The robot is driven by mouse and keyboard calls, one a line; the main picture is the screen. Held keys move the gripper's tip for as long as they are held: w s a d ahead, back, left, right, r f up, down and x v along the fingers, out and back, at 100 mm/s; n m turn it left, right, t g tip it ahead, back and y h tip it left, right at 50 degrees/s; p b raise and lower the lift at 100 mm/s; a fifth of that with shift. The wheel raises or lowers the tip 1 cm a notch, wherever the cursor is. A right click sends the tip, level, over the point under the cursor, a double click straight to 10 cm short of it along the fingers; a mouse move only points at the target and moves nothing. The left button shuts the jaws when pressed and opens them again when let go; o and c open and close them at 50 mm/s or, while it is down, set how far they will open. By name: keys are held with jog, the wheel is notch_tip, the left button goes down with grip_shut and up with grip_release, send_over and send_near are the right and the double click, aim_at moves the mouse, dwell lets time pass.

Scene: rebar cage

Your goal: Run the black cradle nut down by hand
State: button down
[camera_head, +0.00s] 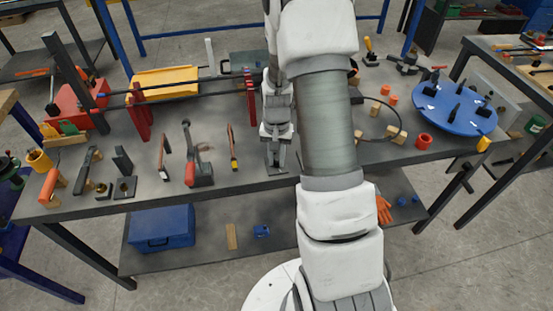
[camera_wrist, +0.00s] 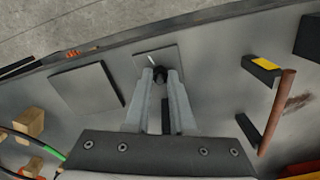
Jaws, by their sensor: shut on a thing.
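My gripper (camera_wrist: 160,78) points down over the workbench, with its two fingers close together. Between the fingertips is a small black piece, which looks like the black cradle nut (camera_wrist: 160,72). It sits over a small grey square plate (camera_wrist: 143,62) on the bench. A thin pale pin or stud end shows just beyond the fingertips. In the head view my gripper (camera_head: 276,160) is near the bench's front edge, left of my arm. The nut is too small and hidden there to make out. How far down the nut sits cannot be told.
A larger flat grey plate (camera_wrist: 87,86) lies beside it in the wrist view. A bracket with a yellow top (camera_wrist: 265,64) and a brown upright bar (camera_wrist: 277,112) stand on the other side. In the head view a blue round tray (camera_head: 455,108) stands at the right.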

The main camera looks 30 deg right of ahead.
aim_at(277, 161)
jog(key=m, duration=0.5)
jog(key=m+p, duration=0.1)
jog(key=m, duration=0.4)
jog(key=shift+m+p, duration=0.3)
dwell(0.4)
jog(key=c, duration=0.8)
grip_release()
jog(key=shift+o, duration=0.2)
jog(key=shift+r, duration=0.1)
notch_tip(277, 161, up, 17)
jog(key=p, duration=0.2)
jog(key=shift+r, duration=0.15)
